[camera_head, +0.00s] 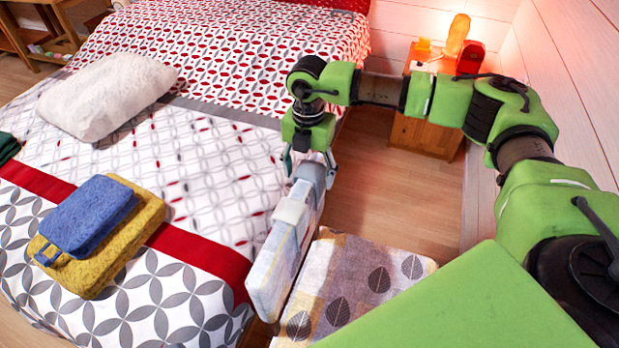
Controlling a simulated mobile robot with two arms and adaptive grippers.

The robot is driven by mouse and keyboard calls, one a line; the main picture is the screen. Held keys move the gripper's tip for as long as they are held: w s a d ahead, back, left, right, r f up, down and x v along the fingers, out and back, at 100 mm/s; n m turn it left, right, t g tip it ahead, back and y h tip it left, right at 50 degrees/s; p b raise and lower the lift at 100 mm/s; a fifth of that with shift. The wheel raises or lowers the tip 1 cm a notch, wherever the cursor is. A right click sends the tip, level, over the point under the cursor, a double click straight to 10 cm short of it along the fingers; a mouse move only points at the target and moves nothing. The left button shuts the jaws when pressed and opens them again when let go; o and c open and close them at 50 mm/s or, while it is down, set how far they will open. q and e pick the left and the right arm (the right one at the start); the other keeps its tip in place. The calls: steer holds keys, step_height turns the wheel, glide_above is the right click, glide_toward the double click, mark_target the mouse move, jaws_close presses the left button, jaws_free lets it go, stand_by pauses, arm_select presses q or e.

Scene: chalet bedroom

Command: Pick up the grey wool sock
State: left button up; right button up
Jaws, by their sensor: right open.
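I cannot make out a grey wool sock for certain in this view. My right gripper (311,170) points down beside the right edge of the bed (225,180), its fingers apart. It is at the far end of a pale upright panel (270,272), and a light grey piece (312,172) shows between and below the fingers. I cannot tell whether this piece is part of the panel or a separate thing, or whether the fingers touch it. My left gripper is out of view.
A leaf-patterned cushioned top (345,285) lies right of the panel. On the bed are a blue folded item (90,215) on a yellow one (130,235), and a white pillow (108,95). A wooden nightstand (425,135) with a lit lamp stands behind. Wooden floor (400,200) is clear.

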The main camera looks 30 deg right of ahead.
steer(key=f, duration=0.3)
steer(key=shift+s+d+f+p, duration=0.1)
steer(key=shift+s+f+p, duration=0.1)
steer(key=shift+f+p, duration=0.2)
steer(key=shift+f, duration=0.25)
steer(key=c, duration=1.2)
steer(key=shift+r, duration=0.1)
